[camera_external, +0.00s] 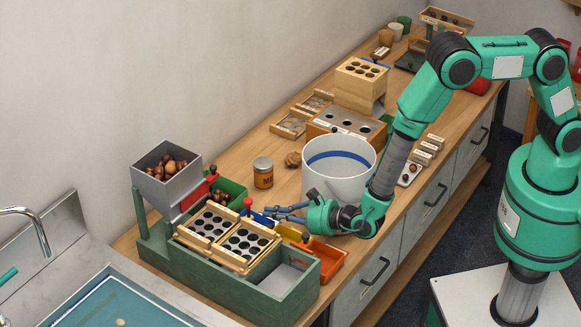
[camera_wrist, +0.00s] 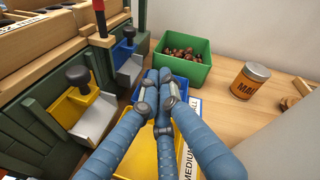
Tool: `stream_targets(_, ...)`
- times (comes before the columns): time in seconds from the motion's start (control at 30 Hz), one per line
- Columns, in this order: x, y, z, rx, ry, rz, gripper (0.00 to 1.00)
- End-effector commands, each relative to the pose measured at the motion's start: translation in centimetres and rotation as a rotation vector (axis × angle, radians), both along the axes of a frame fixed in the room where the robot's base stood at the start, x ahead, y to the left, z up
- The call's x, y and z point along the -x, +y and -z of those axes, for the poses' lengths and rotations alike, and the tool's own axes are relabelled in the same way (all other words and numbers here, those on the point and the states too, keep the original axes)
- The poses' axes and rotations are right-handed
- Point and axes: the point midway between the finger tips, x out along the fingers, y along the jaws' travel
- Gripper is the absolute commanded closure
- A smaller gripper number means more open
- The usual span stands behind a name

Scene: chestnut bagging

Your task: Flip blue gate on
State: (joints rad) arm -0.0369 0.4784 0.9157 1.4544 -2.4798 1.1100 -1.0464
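In the wrist view, the blue gate (camera_wrist: 121,53) sits on the side of the green sorting machine (camera_wrist: 30,130), above a grey chute. A black knob (camera_wrist: 129,36) stands at the blue gate. My gripper (camera_wrist: 162,76) is to the right of the gate and apart from it, over the blue tray (camera_wrist: 181,84). Its blue-sleeved fingers converge with tips together, and nothing shows between them. In the external view, my gripper (camera_external: 272,212) reaches left along the machine's right side. The blue gate is hard to make out there.
A yellow gate (camera_wrist: 66,108) with its own black knob is nearer. A green tray (camera_wrist: 185,66) of chestnuts lies beyond the fingers; a yellow tray (camera_wrist: 139,155) lies below them. A labelled jar (camera_wrist: 249,81) stands right. A white bucket (camera_external: 338,185) stands close behind my wrist.

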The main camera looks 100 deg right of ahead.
Motion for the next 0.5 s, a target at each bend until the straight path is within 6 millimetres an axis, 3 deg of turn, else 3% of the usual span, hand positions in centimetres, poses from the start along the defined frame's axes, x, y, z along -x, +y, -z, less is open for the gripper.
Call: stream_targets(0.5,-6.0,-3.9,1.8,-0.001,0.0,0.001,1.0)
